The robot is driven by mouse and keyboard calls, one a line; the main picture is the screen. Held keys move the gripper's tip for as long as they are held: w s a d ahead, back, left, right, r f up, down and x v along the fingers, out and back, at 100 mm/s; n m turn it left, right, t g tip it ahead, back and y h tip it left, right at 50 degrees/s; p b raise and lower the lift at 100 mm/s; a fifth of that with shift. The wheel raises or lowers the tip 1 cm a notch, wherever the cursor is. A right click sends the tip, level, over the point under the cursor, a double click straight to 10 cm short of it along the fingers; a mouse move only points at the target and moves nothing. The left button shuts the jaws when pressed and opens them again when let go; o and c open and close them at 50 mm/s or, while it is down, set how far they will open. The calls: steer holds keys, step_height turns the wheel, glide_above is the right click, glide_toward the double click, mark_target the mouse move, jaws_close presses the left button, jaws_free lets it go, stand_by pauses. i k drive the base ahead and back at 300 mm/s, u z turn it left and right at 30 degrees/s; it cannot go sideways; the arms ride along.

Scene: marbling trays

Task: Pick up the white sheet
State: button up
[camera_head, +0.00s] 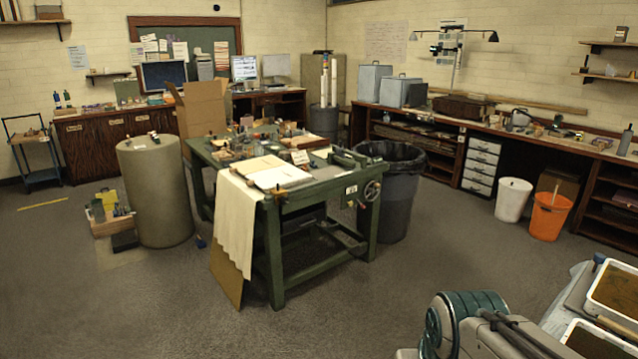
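A flat white sheet (282,177) lies on top of the green workbench (322,181), near its front left corner. A cream sheet or cloth (237,222) hangs down the left side of the same bench. I cannot tell which of the two is the white sheet of the task. Part of my arm shows at the bottom right, well apart from the bench. My gripper is not in view.
A grey drum (156,195) stands left of the bench, and a black bin (399,197) stands right of it. White-rimmed trays (622,321) stand at the bottom right. A white bucket (512,200) and an orange bucket (549,217) stand further right. The front floor (345,320) is clear.

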mark_target(281, 174)
steer(key=i, duration=1.9)
steer(key=u, duration=0.45)
steer(key=i, duration=1.7)
steer(key=u, duration=0.3)
